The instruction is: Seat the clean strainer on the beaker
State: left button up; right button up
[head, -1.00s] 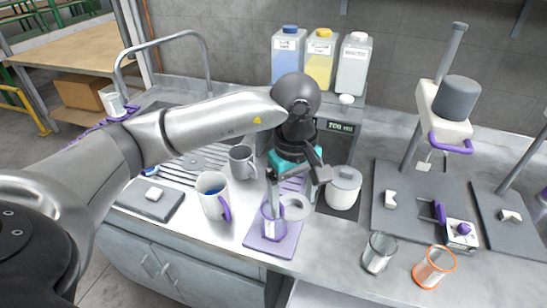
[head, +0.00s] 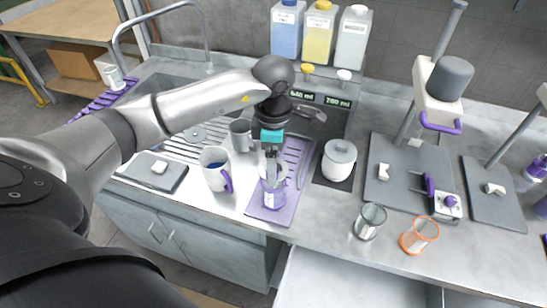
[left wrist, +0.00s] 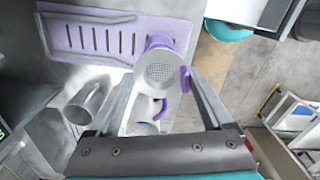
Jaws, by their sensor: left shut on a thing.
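The beaker (head: 272,199), clear with purple parts, stands on the purple mat (head: 259,211) by the counter's front edge. The pale strainer (head: 267,174) is directly above its mouth in the head view; I cannot tell whether it touches. In the left wrist view the strainer's round grey mesh (left wrist: 160,72) lies between my fingers, with the beaker's purple part (left wrist: 160,42) behind it. My left gripper (head: 270,155) is shut on the strainer, pointing down; the fingers hide part of it. My right gripper is not in view.
A white mug (head: 214,170) with a purple handle stands close left, a grey mug (head: 241,135) behind it. A lidded white pot (head: 339,160) stands right. A clear glass (head: 370,221) and an orange-rimmed glass (head: 419,236) stand front right. Bottles stand on a dispenser behind.

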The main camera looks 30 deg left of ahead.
pick_arm(q)
jog(key=shift+f+b, duration=0.9)
jog(key=shift+f, duration=0.75)
dwell(0.4)
jog(key=shift+f+b, duration=0.6)
jog(key=shift+b, duration=0.2)
jog(key=o, duration=1)
jog(key=shift+o, duration=0.2)
jog(key=shift+r, duration=0.1)
jog(key=shift+r+p, duration=3.8)
jog(key=shift+r, duration=1.7)
jog(key=shift+f, duration=0.1)
